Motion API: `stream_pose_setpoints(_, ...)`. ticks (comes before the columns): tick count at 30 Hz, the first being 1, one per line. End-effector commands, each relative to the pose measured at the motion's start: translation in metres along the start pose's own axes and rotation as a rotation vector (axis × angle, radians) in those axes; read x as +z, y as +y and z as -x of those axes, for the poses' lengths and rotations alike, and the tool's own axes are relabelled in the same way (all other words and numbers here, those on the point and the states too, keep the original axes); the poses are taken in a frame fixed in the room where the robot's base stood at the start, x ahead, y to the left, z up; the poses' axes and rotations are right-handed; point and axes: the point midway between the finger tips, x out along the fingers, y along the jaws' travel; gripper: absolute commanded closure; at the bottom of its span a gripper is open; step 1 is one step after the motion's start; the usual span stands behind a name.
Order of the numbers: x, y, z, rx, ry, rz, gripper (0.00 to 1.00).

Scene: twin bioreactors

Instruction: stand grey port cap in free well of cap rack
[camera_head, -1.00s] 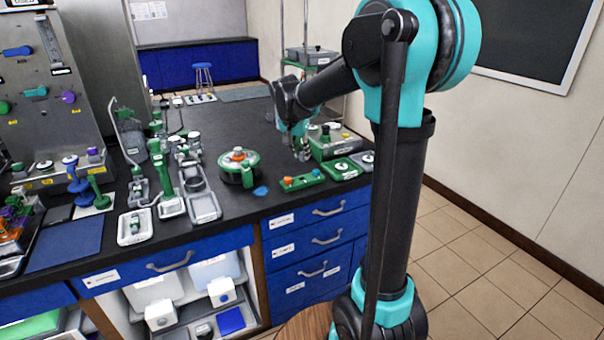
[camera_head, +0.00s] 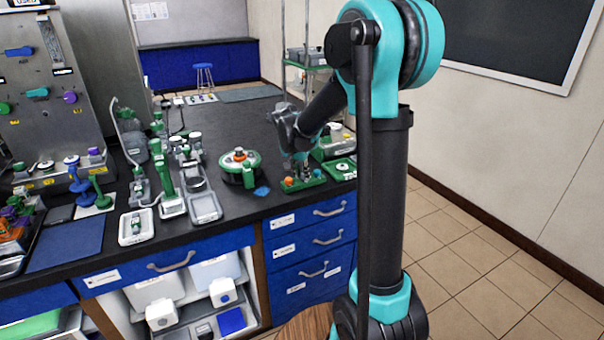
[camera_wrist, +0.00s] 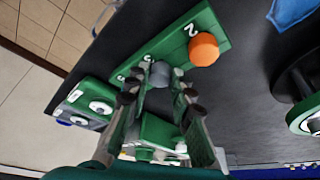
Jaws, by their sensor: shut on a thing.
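The green cap rack (camera_head: 303,184) lies near the front edge of the black bench; the wrist view shows its bare top (camera_wrist: 172,45), marked with numbers. An orange cap (camera_wrist: 204,49) stands in the rack beside the 2; it also shows in the head view (camera_head: 289,181). My gripper (camera_wrist: 161,82) is shut on the grey port cap (camera_wrist: 160,72), over the part of the rack away from the orange cap. I cannot tell whether the cap touches the rack. In the head view my gripper (camera_head: 299,163) is above the rack and the grey cap is not clear.
A round green vessel (camera_head: 239,166) stands left of the rack, with a blue cloth (camera_head: 262,191) between them. A green-topped tray (camera_head: 342,168) is right of the rack. A grey and green unit (camera_head: 333,142) stands behind it.

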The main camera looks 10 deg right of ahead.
Motion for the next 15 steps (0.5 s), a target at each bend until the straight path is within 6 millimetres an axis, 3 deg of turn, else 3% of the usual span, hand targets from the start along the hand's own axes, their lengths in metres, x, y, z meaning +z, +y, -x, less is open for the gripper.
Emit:
stream_pose_setpoints(4, 0.0019, 0.0001, -0.0042, 0.0, 0.0, 0.0, 0.91)
stream_pose_setpoints(5, 0.0018, 0.0002, -0.0038, 0.0, -0.001, 0.0, 0.74)
stream_pose_setpoints(9, 0.0022, 0.0002, -0.004, 0.0, -0.002, 0.0, 0.57)
stream_pose_setpoints(15, 0.0021, 0.0001, -0.0037, 0.0, -0.001, 0.0, 0.57)
